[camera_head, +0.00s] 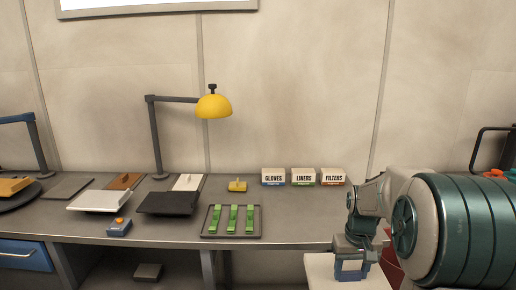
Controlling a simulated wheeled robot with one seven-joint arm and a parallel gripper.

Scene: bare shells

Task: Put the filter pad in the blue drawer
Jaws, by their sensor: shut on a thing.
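My gripper (352,268) is at the lower right, pointing down in front of the bench's right end. It is shut on a small pale thing between its bluish fingers; it fits the filter pad, but is mostly hidden and too small to be sure. The blue drawer (26,258) is under the bench at the far left, with a pale bar handle on its front. It is cut off by the picture's left edge, and I cannot see inside it. My gripper is far to the right of the drawer.
The bench (290,220) bears a tray of green strips (233,206), a white tray (98,203), a black tray (168,204), a lamp (213,106) and boxes labelled gloves, liners and filters (332,177). A pale flat surface (322,276) lies around my gripper. Bare bench lies right of the strips.

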